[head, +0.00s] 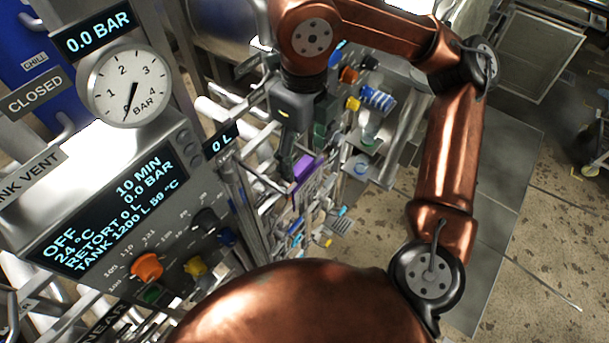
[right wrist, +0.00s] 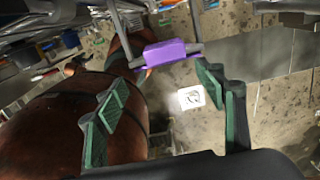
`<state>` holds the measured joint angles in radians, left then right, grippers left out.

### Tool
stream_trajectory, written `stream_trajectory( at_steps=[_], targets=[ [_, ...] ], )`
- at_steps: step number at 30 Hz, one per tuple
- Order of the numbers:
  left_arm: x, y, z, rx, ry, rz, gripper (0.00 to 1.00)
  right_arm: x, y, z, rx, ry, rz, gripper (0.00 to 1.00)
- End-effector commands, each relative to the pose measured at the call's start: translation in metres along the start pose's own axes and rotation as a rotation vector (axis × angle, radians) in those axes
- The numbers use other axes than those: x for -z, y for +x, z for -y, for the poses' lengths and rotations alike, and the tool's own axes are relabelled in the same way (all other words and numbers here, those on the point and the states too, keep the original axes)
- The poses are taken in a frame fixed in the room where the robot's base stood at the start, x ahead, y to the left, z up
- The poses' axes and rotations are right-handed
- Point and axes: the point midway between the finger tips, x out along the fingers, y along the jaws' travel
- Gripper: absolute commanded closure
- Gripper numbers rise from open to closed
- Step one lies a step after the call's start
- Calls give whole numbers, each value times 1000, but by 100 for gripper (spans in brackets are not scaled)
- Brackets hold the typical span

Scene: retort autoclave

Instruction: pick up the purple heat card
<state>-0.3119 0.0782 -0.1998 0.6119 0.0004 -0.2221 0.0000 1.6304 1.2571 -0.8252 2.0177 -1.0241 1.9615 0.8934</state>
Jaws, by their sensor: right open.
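The purple heat card (right wrist: 172,54) shows in the right wrist view as a purple block with a grey bar at its side, just beyond the fingertips. In the head view the purple card (head: 305,167) sits by the rack's upper edge, partly hidden by my gripper. My right gripper (head: 300,160) points down close to it. In the right wrist view its green-padded fingers (right wrist: 162,82) are spread wide with nothing held between them. The gap between fingertips and card is hard to judge. My left gripper is not in view.
A control panel with a pressure gauge (head: 130,88) and knobs stands at the left. Metal rails and a crowded rack of coloured items surround the card. A white printed square (right wrist: 192,97) shows below the card in the right wrist view. Open floor (head: 540,230) lies at the right.

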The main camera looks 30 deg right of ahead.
Motion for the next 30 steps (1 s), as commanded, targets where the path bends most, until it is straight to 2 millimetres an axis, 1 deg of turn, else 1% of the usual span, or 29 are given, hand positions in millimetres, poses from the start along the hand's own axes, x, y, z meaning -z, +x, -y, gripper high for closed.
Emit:
stream_trajectory(
  at_steps=[3, 5, 6, 8, 9, 12, 14, 18, 24, 30],
  targets=[
    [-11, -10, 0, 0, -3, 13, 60, 2, 16, 7, 0, 5, -9, 36],
    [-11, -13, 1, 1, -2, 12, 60, 4, 25, 9, -1, 3, -8, 36],
    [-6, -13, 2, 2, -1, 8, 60, 3, 31, 8, -1, 2, -8, 36],
    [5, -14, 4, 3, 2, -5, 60, 3, 38, 8, -2, 2, -7, 36],
    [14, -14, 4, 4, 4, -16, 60, 3, 42, 8, -2, 2, -6, 36],
    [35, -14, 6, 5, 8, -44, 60, 3, 46, 7, -2, 2, -4, 36],
    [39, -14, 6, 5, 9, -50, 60, 3, 47, 7, -3, 2, -3, 36],
    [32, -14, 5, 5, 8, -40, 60, 3, 47, 7, -3, 1, -4, 37],
    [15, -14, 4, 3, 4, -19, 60, 3, 46, 7, -3, 1, -3, 51],
    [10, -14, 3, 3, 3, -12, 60, 3, 46, 7, -3, 1, -3, 64]
  ],
)
